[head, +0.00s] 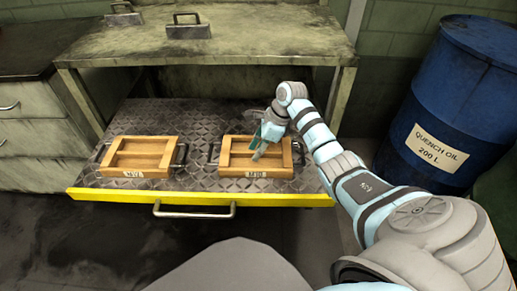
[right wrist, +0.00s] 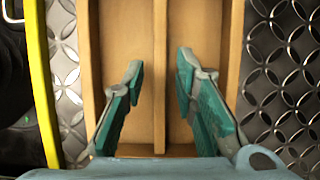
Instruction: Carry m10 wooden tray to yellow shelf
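The m10 wooden tray (head: 280,171) sits on the right part of a pulled-out metal drawer, label facing front and a dark handle at each side. It also shows in the right wrist view (right wrist: 235,60), with a thin middle divider. My right gripper (head: 260,150) reaches down over this tray. In the right wrist view its two teal-padded fingers (right wrist: 160,63) are spread, one on each side of the divider, with a gap to it; contact is not visible. A yellow edge (head: 200,197) runs along the drawer front; no separate yellow shelf shows. My left gripper is out of view.
A second wooden tray (head: 137,162) labelled like M12 sits left on the same drawer. A bench top (head: 240,45) overhangs the drawer's back, with dark handled blocks on it. A blue oil drum (head: 455,90) stands right, a grey cabinet (head: 30,130) left.

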